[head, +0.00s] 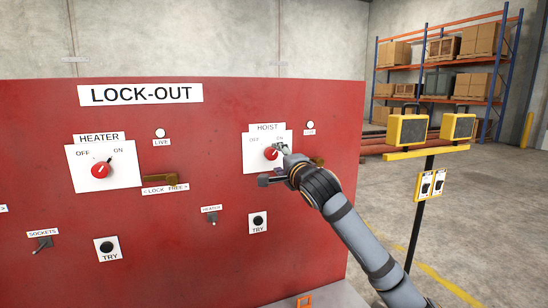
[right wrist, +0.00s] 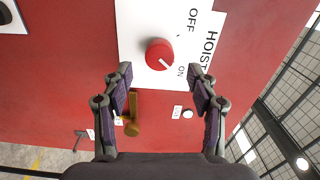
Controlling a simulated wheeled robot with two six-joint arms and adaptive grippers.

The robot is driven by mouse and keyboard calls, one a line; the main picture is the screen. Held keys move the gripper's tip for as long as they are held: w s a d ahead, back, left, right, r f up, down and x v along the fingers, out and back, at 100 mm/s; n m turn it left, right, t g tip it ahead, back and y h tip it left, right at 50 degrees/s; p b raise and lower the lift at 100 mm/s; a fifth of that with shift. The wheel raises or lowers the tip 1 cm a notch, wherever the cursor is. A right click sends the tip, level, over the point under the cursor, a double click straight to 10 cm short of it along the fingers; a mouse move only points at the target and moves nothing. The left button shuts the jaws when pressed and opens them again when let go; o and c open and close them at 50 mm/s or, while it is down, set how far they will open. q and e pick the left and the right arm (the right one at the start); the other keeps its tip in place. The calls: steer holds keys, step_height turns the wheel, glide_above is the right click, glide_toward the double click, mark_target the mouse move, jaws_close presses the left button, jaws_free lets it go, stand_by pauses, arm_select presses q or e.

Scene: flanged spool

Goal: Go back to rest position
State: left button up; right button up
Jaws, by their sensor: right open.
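My right gripper (head: 276,164) reaches in from the lower right to the HOIST switch on the red lock-out panel. It is open and empty. In the right wrist view its fingers (right wrist: 160,74) are spread wide, with the red hoist knob (right wrist: 159,53) just beyond and between the tips, not gripped. The knob's white mark points towards ON. The knob also shows in the head view (head: 270,153), partly covered by the gripper. My left gripper is not in view.
The red panel (head: 220,120) also carries a HEATER knob (head: 100,170), a brass hasp (head: 160,180), TRY buttons and small levers. A stand with yellow-framed boxes (head: 407,130) is right of my arm. Open floor (head: 500,210) lies further right, before a rack (head: 440,65).

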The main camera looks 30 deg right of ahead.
steer(key=shift+v, duration=0.9)
steer(key=shift+a+f, duration=0.1)
